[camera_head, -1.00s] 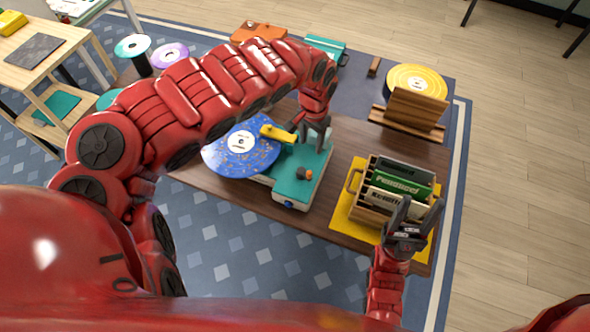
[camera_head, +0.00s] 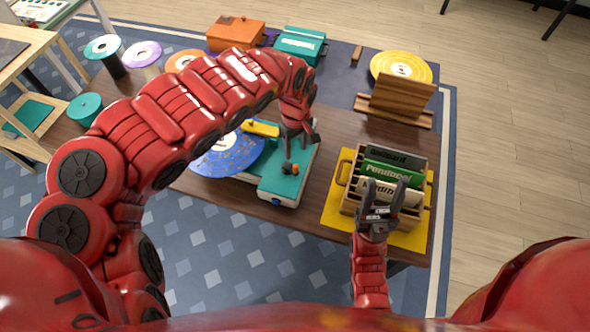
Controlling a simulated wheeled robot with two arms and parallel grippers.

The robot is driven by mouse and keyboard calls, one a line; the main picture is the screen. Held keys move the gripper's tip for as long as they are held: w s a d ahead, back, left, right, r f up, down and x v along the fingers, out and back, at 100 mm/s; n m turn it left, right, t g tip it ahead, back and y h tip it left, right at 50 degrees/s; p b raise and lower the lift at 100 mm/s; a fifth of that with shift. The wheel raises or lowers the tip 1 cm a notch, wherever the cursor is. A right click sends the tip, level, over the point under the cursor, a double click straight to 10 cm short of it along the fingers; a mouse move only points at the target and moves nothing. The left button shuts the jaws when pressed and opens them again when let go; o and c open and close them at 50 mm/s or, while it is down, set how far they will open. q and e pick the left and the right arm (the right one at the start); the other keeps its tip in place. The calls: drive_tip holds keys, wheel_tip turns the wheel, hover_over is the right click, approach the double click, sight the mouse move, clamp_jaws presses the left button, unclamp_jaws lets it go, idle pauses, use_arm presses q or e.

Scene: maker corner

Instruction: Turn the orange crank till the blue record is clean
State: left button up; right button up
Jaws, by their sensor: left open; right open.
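The blue record (camera_head: 228,155) lies on the teal and cream cleaning machine (camera_head: 284,186), partly hidden behind my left arm. Small light specks show on its blue surface. A yellow arm (camera_head: 260,129) reaches over the record's edge. The orange crank (camera_head: 295,169) is a small knob on the machine's teal top. My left gripper (camera_head: 300,148) is open and empty just behind the crank, fingers pointing down. One fingertip is close to the crank; I cannot tell if they touch. My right gripper (camera_head: 384,190) is open and empty in front of the record crate.
The wooden crate (camera_head: 345,190) of record sleeves stands on a yellow mat (camera_head: 333,219) at the right. Behind it are a wooden stand (camera_head: 398,98) and a yellow record (camera_head: 385,63). Orange (camera_head: 236,36) and teal (camera_head: 299,44) boxes stand at the back.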

sight(295, 166)
use_arm(q)
wheel_tip(295, 166, down, 9)
drive_tip(key=shift+s+d+r+p, duration=0.1)
drive_tip(key=shift+s+r+p, duration=0.1)
drive_tip(key=shift+p, duration=0.3)
drive_tip(key=shift+w+f, duration=0.15)
drive_tip(key=shift+f, duration=0.9)
clamp_jaws()
